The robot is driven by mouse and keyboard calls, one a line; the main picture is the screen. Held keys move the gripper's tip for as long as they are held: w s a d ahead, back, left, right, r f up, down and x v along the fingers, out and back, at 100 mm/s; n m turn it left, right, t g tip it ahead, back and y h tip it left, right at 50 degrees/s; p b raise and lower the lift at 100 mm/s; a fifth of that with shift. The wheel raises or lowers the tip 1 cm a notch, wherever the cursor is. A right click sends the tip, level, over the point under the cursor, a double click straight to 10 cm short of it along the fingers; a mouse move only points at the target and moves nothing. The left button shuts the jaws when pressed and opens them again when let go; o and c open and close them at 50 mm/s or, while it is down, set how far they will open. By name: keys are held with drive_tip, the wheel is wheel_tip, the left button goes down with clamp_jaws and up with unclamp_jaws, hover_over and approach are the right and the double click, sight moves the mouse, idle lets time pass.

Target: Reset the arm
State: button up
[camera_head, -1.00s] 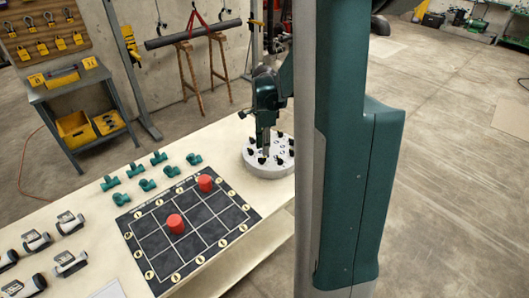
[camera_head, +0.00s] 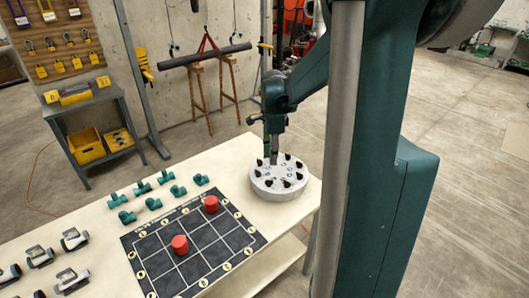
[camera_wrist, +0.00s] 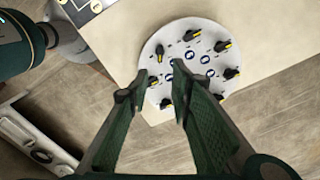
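My gripper (camera_head: 273,158) is above the left part of a round light-grey disc (camera_head: 277,192) that bears several black knobs, on the right end of the table. In the wrist view my gripper (camera_wrist: 158,95) shows its two dark green fingers spread apart with nothing held between them. The disc (camera_wrist: 157,48) lies beyond the fingertips there, with black knobs carrying yellow marks and several dark round spots. I cannot tell the exact height of the fingertips above it.
A black grid mat (camera_head: 190,228) on the table bears two red cylinders (camera_head: 180,244). Several green pipe fittings (camera_head: 142,187) stand behind it, and grey fittings (camera_head: 73,239) lie at left. A pipe on trestles (camera_head: 205,55) and a tool cart (camera_head: 92,103) stand behind the table.

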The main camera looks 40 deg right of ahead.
idle(0.3)
drive_tip(key=s+a+r+n+t, duration=0.1)
drive_tip(key=s+a+r+n, duration=0.1)
drive_tip(key=a+r+n, duration=0.3)
drive_tip(key=s+a+r+n+t+h, duration=0.1)
drive_tip(key=s+a+n, duration=0.1)
drive_tip(key=a, duration=0.6)
drive_tip(key=s+a+r+n+t, duration=0.1)
drive_tip(key=a+r+n, duration=0.25)
drive_tip(key=a, duration=0.25)
drive_tip(key=s+a+n+t+y, duration=0.1)
drive_tip(key=s+a+n+t, duration=0.3)
drive_tip(key=s+a+n, duration=0.7)
drive_tip(key=a+n, duration=0.2)
drive_tip(key=a, duration=0.3)
drive_tip(key=shift+s, duration=0.4)
drive_tip(key=shift+a+n, duration=0.1)
drive_tip(key=shift+n, duration=0.15)
wheel_tip(320, 180, down, 13)
drive_tip(key=b, duration=1.3)
idle(1.0)
